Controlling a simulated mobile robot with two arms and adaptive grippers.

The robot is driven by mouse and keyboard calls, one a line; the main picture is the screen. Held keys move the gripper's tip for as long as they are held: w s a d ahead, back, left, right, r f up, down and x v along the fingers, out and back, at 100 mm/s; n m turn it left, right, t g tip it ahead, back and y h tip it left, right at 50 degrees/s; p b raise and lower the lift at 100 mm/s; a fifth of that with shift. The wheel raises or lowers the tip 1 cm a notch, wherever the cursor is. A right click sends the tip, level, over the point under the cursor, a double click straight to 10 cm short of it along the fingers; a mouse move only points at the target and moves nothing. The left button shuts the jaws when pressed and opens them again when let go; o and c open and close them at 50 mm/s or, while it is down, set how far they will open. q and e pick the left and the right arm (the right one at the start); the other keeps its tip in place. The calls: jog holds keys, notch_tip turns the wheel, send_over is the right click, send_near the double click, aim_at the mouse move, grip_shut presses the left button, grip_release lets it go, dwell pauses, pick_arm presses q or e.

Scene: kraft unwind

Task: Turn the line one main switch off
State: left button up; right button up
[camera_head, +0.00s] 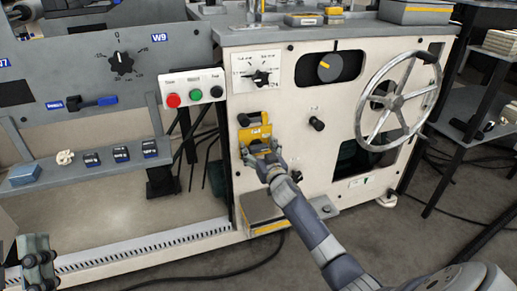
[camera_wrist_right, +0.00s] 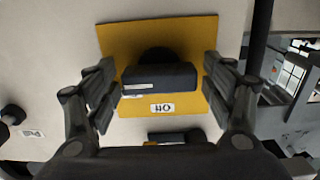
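The main switch is a black handle (camera_wrist_right: 160,78) on a yellow plate (camera_head: 254,134), set in the cream machine front. The plate also fills the middle of the right wrist view (camera_wrist_right: 120,40). A small white label (camera_wrist_right: 162,107) below the handle appears upside down and seems to read "Off". My right gripper (camera_head: 262,158) is at the plate, with its open fingers on either side of the handle. Narrow gaps seem to show between fingers and handle; contact is unclear. In the head view the gripper partly hides the plate. My left gripper (camera_head: 38,266) is at the lower left, away from the machine.
A red, green and black button box (camera_head: 194,90) is up left of the plate. A rotary selector (camera_head: 262,76), a black knob (camera_head: 317,123) and a large handwheel (camera_head: 398,100) share the panel. A grey-yellow box (camera_head: 262,210) sits below the gripper.

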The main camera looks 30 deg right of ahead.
jog(key=c, duration=0.9)
